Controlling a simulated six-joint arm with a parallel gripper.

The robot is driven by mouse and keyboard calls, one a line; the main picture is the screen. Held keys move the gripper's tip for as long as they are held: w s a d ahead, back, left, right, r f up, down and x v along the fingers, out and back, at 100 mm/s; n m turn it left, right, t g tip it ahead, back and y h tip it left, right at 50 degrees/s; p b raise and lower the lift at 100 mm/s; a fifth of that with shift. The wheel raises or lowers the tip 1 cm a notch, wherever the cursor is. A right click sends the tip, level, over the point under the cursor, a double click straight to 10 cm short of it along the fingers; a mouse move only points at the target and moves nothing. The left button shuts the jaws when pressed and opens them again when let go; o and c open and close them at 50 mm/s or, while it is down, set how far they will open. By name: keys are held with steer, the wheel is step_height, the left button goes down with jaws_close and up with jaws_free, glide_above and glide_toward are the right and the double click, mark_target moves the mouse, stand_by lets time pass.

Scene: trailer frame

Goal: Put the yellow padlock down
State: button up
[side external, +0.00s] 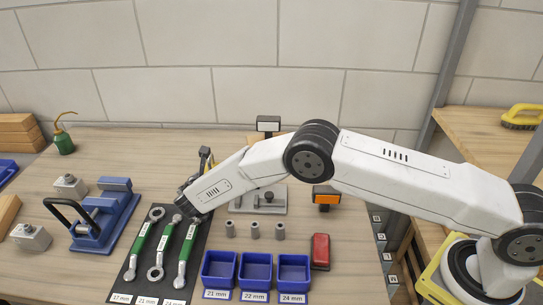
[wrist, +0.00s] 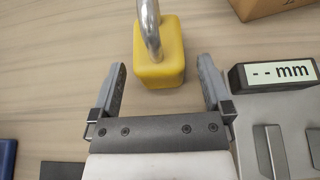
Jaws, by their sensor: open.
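The yellow padlock (wrist: 160,62) stands on the wooden tabletop in the wrist view, its metal shackle pointing up toward the top edge. My gripper (wrist: 163,75) is open, with one finger to the left of the padlock's body and one to the right. Gaps show between the fingers and the padlock's sides. In the side external view the padlock is mostly hidden behind my arm, and only a small yellow and dark shape shows above the wrist. I cannot tell there whether it is the padlock.
A grey fixture with an "-- mm" display (wrist: 276,74) stands close to the right finger. Green-handled wrenches (side external: 163,245) lie on a dark mat. Blue bins (side external: 219,270), a red block (side external: 320,251) and a blue clamp fixture (side external: 105,222) stand around. Bare tabletop lies left of the padlock.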

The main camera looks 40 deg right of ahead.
steer(key=v, duration=0.8)
steer(key=shift+s+a, duration=0.2)
steer(key=shift+a, duration=0.05)
steer(key=shift+d+r, duration=0.1)
